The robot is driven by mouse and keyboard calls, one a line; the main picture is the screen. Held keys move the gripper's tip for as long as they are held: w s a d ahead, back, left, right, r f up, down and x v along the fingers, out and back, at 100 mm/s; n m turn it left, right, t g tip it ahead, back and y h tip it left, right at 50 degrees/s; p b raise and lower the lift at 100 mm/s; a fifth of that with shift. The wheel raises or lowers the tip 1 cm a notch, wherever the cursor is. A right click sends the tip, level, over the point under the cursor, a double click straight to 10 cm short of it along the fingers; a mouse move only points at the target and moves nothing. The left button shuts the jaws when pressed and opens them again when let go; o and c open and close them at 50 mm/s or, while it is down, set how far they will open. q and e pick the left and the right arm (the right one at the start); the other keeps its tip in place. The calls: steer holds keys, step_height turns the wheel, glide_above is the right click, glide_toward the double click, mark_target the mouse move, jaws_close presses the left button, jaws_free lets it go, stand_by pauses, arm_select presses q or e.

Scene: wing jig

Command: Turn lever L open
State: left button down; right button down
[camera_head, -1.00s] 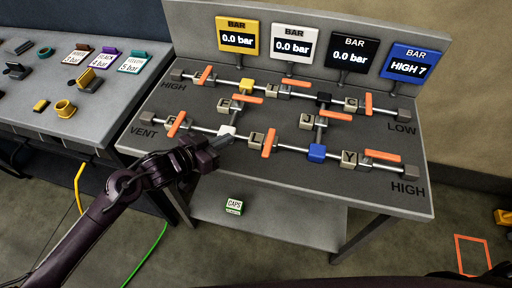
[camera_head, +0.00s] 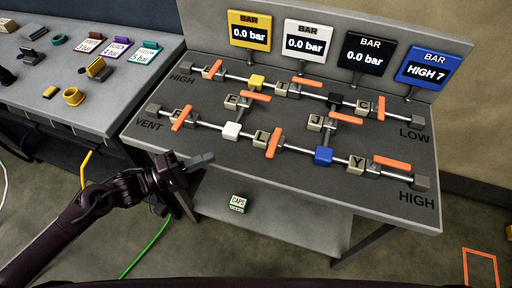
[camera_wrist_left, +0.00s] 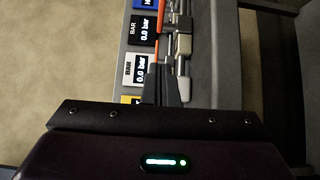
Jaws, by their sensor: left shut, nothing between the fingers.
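Lever L is an orange handle (camera_head: 274,143) beside the grey block marked L (camera_head: 260,138), on the front pipe between the white block (camera_head: 231,131) and the blue block (camera_head: 323,156). The handle stands crosswise to the pipe. My left gripper (camera_head: 205,160) is shut and empty, to the left of lever L and apart from it, near the bench's front left edge. Its closed fingers also show in the left wrist view (camera_wrist_left: 162,92), with the gauges and pipe fittings beyond. My right gripper is not in view.
Other orange levers stand close by, including one left (camera_head: 182,118) and the Y lever (camera_head: 392,163). The yellow, white and black gauges (camera_head: 370,52) read 0.0 bar; the blue gauge (camera_head: 428,68) reads HIGH 7. The bench's front strip (camera_head: 290,190) is bare. A side table (camera_head: 120,92) stands left.

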arm_select(q)
steer(key=p, duration=0.2)
glide_toward(274, 145)
steer(key=w, duration=0.4)
steer(key=shift+w+f, duration=0.2)
steer(key=shift+w, duration=0.2)
steer(key=d+p, duration=0.2)
steer(key=d, duration=0.1)
steer(key=shift+s+d, duration=0.15)
steer(key=shift+s, duration=0.25)
steer(key=shift+s+d+f, duration=0.15)
steer(key=shift+s+d, duration=0.05)
steer(key=shift+d, duration=0.2)
